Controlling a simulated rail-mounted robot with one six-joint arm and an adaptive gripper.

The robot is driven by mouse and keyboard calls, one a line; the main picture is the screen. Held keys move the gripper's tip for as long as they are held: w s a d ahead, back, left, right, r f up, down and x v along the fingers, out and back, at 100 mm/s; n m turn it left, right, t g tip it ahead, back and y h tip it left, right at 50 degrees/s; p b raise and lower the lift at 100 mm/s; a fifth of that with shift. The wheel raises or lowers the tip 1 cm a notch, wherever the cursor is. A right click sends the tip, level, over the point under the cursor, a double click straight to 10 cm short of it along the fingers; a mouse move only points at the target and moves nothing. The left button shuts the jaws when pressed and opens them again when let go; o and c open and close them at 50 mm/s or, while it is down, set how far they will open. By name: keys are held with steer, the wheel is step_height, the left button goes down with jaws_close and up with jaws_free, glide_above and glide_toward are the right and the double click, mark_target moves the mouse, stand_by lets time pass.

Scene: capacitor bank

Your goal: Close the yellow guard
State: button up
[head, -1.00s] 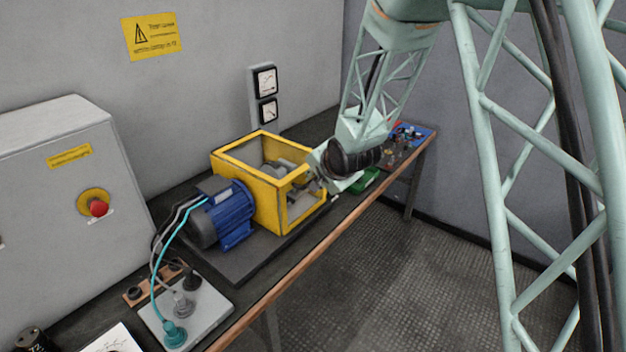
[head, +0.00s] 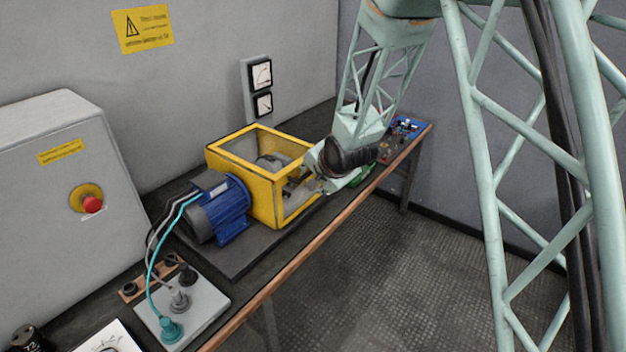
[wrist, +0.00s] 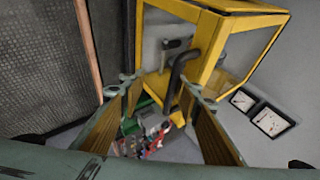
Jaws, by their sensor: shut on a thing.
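The yellow guard (head: 262,200) is a box-shaped frame with see-through panels, standing over grey machine parts just right of the blue motor (head: 222,208). In the wrist view its yellow bars (wrist: 248,20) fill the upper right. A black bent handle (wrist: 180,70) shows on it there. My gripper (head: 313,187) is at the guard's right end in the head view. In the wrist view my gripper (wrist: 160,90) has its fingers on either side of the handle, shut on it. The exact contact is hard to see, and my wrist hides part of the guard's right end.
A grey cabinet with a red button (head: 92,204) stands at the left. Cables run from the motor to a grey plate (head: 190,310). A red and blue item (head: 405,127) lies at the bench's far end. Two gauges (head: 261,88) hang on the wall. The floor in front is clear.

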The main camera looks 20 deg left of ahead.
steer(key=shift+s+d+f, duration=0.2)
steer(key=shift+s+f, duration=0.05)
steer(key=shift+s, duration=0.1)
steer(key=shift+c, duration=0.2)
steer(key=v, duration=1.1)
steer(key=shift+r, duration=0.6)
